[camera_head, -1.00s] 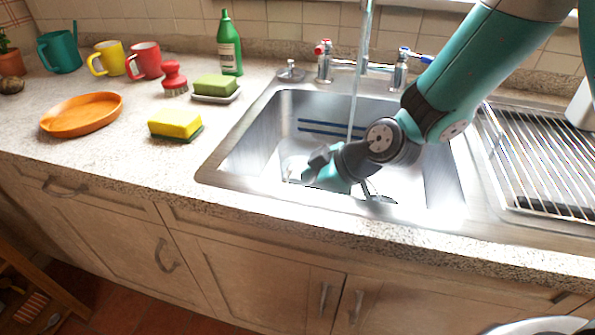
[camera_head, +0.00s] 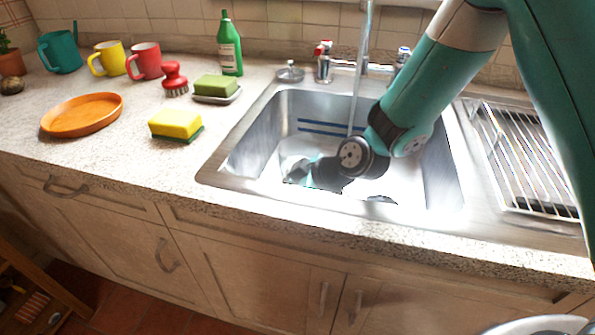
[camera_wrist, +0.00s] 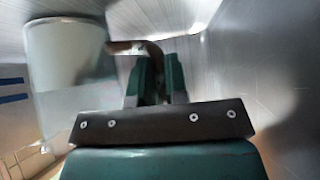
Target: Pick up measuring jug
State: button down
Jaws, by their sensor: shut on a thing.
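The measuring jug (camera_wrist: 68,62) shows in the wrist view as a pale, see-through vessel at the left, with its handle (camera_wrist: 128,47) reaching right to my fingers. My gripper (camera_wrist: 155,70) is shut on that handle; the jug's body is beside the fingers. In the head view my gripper (camera_head: 300,172) is low inside the sink, and the jug cannot be made out clearly there behind the arm and the glare.
The metal sink (camera_head: 250,135) has steep walls close around my gripper. A tap (camera_head: 362,60) stands at its back edge. A wire drying rack (camera_head: 530,160) is at the right. A yellow sponge (camera_head: 175,122) and orange plate (camera_head: 82,114) lie on the left counter.

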jog(key=shift+r, duration=0.2)
notch_tip(320, 180, up, 20)
jog(key=p, duration=0.1)
jog(key=shift+f+p, duration=0.2)
jog(key=shift+p, duration=0.1)
dwell(1.0)
dwell(0.5)
jog(key=shift+s, duration=0.1)
